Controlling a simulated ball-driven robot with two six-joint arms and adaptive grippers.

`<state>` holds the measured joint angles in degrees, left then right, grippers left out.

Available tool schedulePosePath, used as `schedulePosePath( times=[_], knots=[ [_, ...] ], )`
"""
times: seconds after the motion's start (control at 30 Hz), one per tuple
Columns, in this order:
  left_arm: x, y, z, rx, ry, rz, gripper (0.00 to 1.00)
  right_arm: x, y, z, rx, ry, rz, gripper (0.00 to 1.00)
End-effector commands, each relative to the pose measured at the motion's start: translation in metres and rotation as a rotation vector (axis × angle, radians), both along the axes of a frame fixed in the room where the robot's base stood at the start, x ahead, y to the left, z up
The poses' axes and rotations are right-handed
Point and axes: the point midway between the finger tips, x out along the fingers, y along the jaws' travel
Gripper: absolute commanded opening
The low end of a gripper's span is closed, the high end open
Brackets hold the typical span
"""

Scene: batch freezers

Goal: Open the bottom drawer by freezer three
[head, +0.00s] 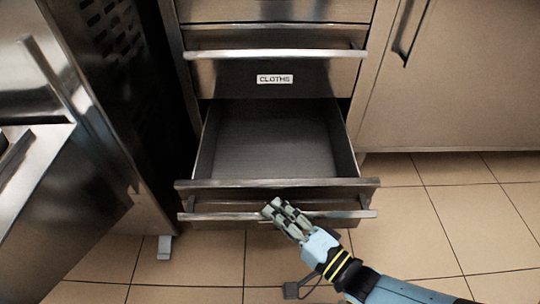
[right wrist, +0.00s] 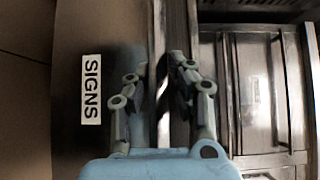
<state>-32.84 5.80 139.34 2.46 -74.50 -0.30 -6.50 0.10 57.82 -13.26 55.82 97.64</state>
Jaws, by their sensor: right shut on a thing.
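The bottom drawer (head: 270,184) is pulled well out of the steel cabinet, and the visible part of its grey inside is empty. Its long bar handle (head: 345,214) runs across the front. My right gripper (head: 276,207) is shut on this handle near its middle, with the arm coming in from the lower right. The right wrist view shows the fingers (right wrist: 163,72) on either side of the handle (right wrist: 163,128), beside a white label reading SIGNS (right wrist: 92,90). My left gripper is not in view.
Above is a closed drawer labelled CLOTHS (head: 275,79), with its own bar handle (head: 275,54). A steel machine (head: 95,200) stands close on the left. A closed cabinet door (head: 460,90) is on the right. Tiled floor (head: 440,225) is clear at the lower right.

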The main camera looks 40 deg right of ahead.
Motion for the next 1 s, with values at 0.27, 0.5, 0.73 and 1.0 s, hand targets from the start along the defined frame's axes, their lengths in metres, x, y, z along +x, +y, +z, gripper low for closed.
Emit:
schedulePosePath(
  times=[0.27, 0.5, 0.73, 1.0],
  knots=[
    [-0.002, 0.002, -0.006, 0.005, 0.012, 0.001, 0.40, -0.062, 0.041, -0.003, 0.000, 0.010, 0.000, 0.00],
    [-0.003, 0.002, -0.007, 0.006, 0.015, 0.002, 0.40, -0.087, 0.059, -0.003, -0.001, 0.009, 0.000, 0.00],
    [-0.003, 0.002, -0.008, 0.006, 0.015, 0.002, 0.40, -0.093, 0.063, -0.003, -0.002, 0.009, 0.000, 0.00],
    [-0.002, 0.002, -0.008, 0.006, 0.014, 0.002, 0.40, -0.093, 0.063, -0.003, -0.002, 0.010, 0.001, 0.00]
  ],
)
